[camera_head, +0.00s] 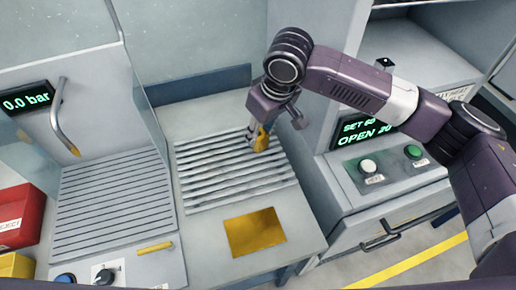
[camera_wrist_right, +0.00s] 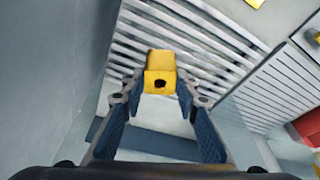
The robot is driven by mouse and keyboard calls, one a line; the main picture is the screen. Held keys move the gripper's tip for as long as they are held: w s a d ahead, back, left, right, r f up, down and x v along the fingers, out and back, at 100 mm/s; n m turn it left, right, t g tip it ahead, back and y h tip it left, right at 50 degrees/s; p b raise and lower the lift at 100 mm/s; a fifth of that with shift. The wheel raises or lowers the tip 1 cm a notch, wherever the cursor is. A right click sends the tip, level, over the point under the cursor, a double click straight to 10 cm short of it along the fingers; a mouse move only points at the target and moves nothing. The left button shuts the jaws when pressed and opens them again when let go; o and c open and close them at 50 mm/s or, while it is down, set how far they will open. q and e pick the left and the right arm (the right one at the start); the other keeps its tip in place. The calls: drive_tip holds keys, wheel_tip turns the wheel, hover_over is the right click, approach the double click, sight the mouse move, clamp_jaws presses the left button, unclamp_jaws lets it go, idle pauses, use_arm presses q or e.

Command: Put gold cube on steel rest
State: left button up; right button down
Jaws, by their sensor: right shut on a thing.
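The gold cube (camera_head: 262,141) is between the fingers of my right gripper (camera_head: 257,133). In the right wrist view the cube (camera_wrist_right: 160,70) shows a dark round hole in its near face, and the fingertips of the gripper (camera_wrist_right: 160,92) are at its two sides. The cube is over the far right part of a ribbed grey metal rack (camera_head: 215,180), which looks like the steel rest. Whether the cube touches the ribs I cannot tell. My left gripper is not in view.
A flat gold plate (camera_head: 255,232) lies on the bench in front of the rack. Left is a slatted grey basin (camera_head: 112,205) with a bent tap (camera_head: 57,115) and a red bin (camera_head: 20,215). Right is a panel with a white knob (camera_head: 368,166) and a green button (camera_head: 413,152).

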sight(259, 141)
drive_tip(key=x, duration=0.3)
drive_tip(key=shift+s+d+f, duration=0.15)
drive_tip(key=shift+s+f, duration=0.1)
drive_tip(key=shift+f, duration=0.15)
wheel_tip(259, 141, down, 4)
drive_tip(key=shift+p, duration=0.65)
drive_tip(key=shift+f, duration=0.3)
drive_tip(key=shift+f, duration=0.1)
drive_tip(key=c, duration=1.5)
unclamp_jaws()
drive_tip(key=b+v, duration=0.2)
drive_tip(key=v, duration=1)
drive_tip(key=shift+s, duration=0.15)
